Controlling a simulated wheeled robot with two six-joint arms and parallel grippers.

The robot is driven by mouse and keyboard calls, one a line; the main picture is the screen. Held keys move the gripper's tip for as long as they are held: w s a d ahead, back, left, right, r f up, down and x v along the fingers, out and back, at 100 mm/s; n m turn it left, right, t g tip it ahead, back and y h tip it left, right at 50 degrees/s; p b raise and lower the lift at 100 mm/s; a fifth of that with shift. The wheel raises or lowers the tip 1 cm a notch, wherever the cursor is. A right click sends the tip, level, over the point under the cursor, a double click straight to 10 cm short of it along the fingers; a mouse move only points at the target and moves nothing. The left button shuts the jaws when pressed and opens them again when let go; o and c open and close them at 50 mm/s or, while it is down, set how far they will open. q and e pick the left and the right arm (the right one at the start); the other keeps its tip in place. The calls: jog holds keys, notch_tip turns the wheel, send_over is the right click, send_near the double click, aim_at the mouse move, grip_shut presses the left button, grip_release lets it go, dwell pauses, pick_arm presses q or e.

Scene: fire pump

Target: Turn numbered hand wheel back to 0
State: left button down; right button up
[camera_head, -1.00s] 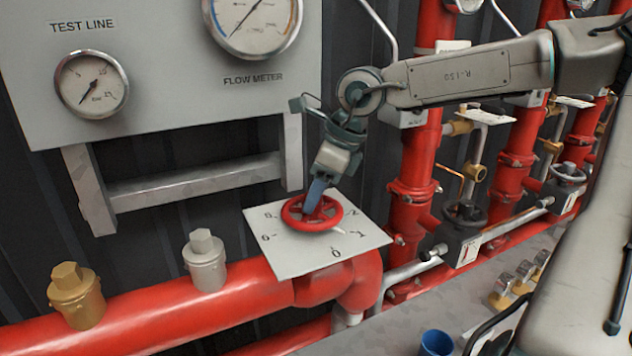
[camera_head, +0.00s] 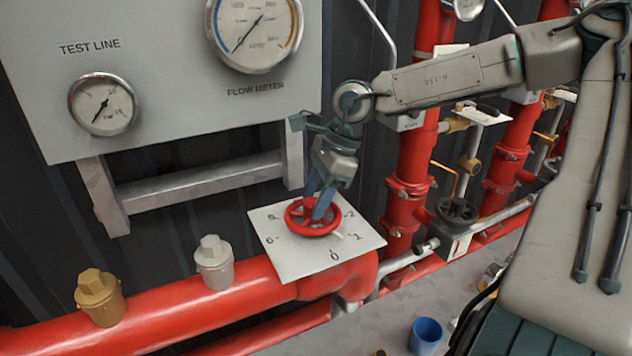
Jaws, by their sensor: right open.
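The red hand wheel (camera_head: 315,231) sits on a square white plate (camera_head: 289,262) marked with numbers, above the end of a red pipe. The 0 is on the near edge of the plate, with 1 and 2 on the right side. A small white pointer (camera_head: 340,235) at the wheel's lower right points between 0 and 1, nearer 1. My right gripper (camera_head: 319,208) is over the wheel from above, its two blue fingers spread and reaching down into the wheel at the rim and spokes. Whether they touch it I cannot tell. My left gripper is not in view.
A grey panel with a test line gauge (camera_head: 103,104) and a flow meter (camera_head: 254,32) stands behind. Brass (camera_head: 99,297) and silver (camera_head: 214,262) caps rise from the red pipe (camera_head: 190,312) at left. Red vertical pipes stand at right. A blue cup (camera_head: 426,335) is at lower right.

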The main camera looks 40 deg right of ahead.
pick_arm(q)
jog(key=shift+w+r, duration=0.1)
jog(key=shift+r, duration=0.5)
pick_arm(e)
jog(key=shift+n, duration=0.5)
jog(key=shift+n+g+p, duration=0.4)
jog(key=shift+n+p, duration=0.3)
jog(key=n, duration=0.1)
jog(key=n+g, duration=0.1)
jog(key=shift+w+f+n+b, duration=0.15)
jog(key=shift+w+n+b, duration=0.05)
jog(key=shift+n+b, duration=0.1)
jog(key=shift+n+g+b, duration=0.4)
jog(key=shift+n, duration=0.6)
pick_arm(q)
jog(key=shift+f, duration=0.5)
pick_arm(e)
jog(key=shift+w+n+g, duration=0.1)
jog(key=shift+n+g, duration=0.3)
jog(key=shift+n, duration=0.6)
